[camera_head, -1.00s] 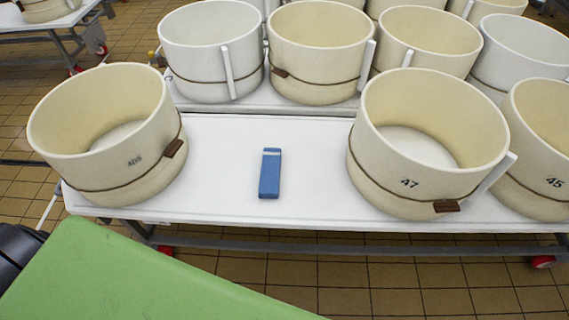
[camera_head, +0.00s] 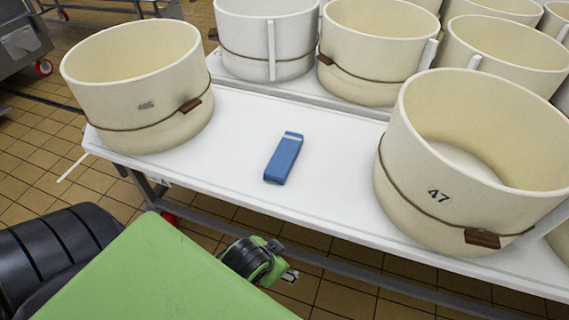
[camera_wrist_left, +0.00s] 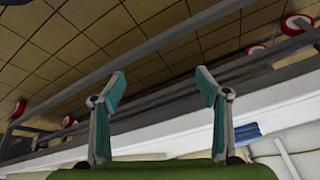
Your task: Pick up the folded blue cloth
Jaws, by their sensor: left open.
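The folded blue cloth (camera_head: 283,160) lies on the white table (camera_head: 235,142) between two cream vats, a narrow block with a pale stripe at its far end. In the left wrist view a blue patch (camera_wrist_left: 247,132), apparently the cloth, shows at the right beyond the table's edge. My left gripper (camera_wrist_left: 160,76) is open there, its two teal-padded fingers apart with nothing between them. The cloth is off to the side of the fingers, not between them. My right gripper is out of view.
A cream vat (camera_head: 140,90) stands left of the cloth and vat 47 (camera_head: 470,170) stands right. More vats (camera_head: 375,50) stand on a second table behind. The table around the cloth is clear. Tiled floor (camera_head: 30,180) and a frame rail lie in front.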

